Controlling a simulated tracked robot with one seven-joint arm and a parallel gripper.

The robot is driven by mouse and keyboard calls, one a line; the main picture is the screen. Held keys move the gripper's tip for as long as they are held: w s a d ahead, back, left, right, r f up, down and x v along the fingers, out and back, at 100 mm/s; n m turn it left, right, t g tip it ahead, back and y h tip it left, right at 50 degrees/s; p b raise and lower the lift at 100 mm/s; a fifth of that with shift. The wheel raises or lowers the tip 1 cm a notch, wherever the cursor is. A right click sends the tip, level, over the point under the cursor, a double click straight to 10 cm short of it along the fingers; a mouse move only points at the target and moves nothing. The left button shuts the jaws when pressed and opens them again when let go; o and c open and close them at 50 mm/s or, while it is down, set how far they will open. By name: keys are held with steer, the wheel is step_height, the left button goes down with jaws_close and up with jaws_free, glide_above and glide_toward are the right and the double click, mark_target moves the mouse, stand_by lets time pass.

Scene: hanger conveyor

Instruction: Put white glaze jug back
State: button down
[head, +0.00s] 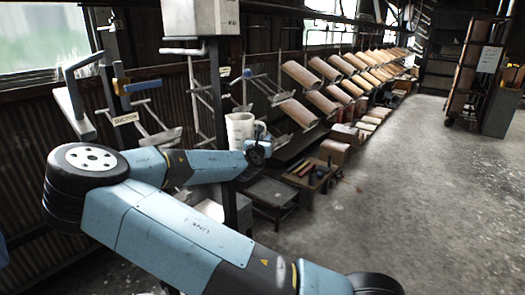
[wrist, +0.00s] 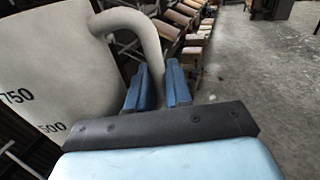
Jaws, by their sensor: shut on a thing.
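The white glaze jug (head: 240,128) is held up at the end of my arm, in front of the hanger line. In the wrist view the jug (wrist: 48,75) fills the left side, with marks reading 750 and 500 on its wall. Its curved handle (wrist: 138,24) runs down between the blue fingers of my gripper (wrist: 158,88), which is shut on it. In the head view my gripper (head: 261,146) is at the jug's right side, and my forearm hides what lies below the jug. I cannot tell whether the jug touches anything beneath.
Metal hanger carriers (head: 190,90) hang close behind and left of the jug. Rows of tan boards (head: 310,75) on hangers recede to the back right. A low bench (head: 272,193) and a tool crate (head: 305,175) stand below right. The concrete floor (head: 420,180) at right is clear.

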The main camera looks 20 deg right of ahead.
steer(key=shift+w+a+f, duration=0.2)
steer(key=shift+w+f, duration=0.35)
steer(key=shift+f, duration=0.15)
steer(key=shift+w+f, duration=0.2)
steer(key=shift+f, duration=1.55)
steer(key=c, duration=1)
jaws_free()
steer(key=shift+c, duration=0.2)
steer(key=shift+s, duration=0.1)
